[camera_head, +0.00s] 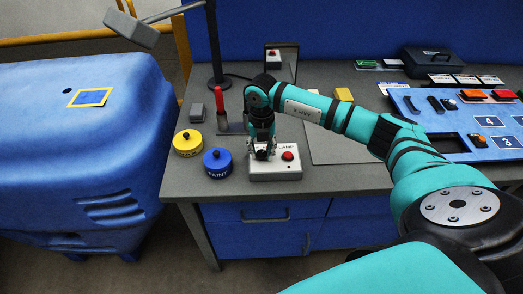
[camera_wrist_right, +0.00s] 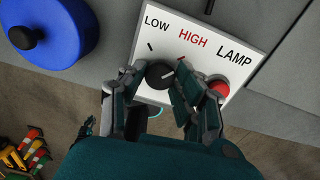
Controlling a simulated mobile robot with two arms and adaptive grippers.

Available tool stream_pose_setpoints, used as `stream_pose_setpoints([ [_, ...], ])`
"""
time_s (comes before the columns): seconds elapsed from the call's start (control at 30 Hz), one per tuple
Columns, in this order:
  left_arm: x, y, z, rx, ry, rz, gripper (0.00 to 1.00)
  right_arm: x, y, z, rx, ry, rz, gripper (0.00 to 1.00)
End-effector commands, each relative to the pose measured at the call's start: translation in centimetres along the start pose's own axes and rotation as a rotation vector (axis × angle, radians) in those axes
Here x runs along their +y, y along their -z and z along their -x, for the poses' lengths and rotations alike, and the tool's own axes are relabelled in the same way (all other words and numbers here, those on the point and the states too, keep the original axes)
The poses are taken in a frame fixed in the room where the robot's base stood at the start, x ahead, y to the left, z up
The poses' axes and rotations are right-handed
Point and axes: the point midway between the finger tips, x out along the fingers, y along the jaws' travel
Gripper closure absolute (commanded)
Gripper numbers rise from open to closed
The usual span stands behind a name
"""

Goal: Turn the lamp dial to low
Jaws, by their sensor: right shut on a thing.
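The white lamp box (camera_head: 277,176) stands near the front edge of the workbench, under my right gripper (camera_head: 263,152). In the right wrist view the box face (camera_wrist_right: 220,35) reads LOW, HIGH and LAMP, with HIGH in red. The round black dial (camera_wrist_right: 158,77) sits below a black tick near LOW and a red tick near HIGH. A pale line on the dial appears to lean towards the red tick. My right gripper (camera_wrist_right: 155,80) is shut on the dial, one finger on each side. The red button (camera_wrist_right: 219,86) is just right of the fingers. My left gripper is not visible.
A blue paint tin (camera_head: 218,163) and a yellow tin (camera_head: 187,143) stand left of the box. A desk lamp head (camera_head: 131,27) hangs at upper left. A blue panel (camera_head: 440,118) lies right. A large blue cabinet (camera_head: 80,140) is left of the workbench (camera_head: 340,180).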

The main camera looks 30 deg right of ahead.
Motion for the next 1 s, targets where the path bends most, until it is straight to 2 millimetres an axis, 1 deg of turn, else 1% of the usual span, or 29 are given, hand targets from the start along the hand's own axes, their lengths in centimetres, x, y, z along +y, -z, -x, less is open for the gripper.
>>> stream_pose_setpoints([
  [0.03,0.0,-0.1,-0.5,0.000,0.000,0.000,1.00,0.0,-0.1,-0.2,-0.002,0.000,0.021,1.00],
  [0.27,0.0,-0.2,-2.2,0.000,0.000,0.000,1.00,-0.1,-0.1,-0.3,-0.003,0.001,0.183,1.00],
  [1.0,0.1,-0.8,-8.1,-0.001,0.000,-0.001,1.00,0.0,-0.1,-0.2,-0.004,0.000,0.883,1.00],
])
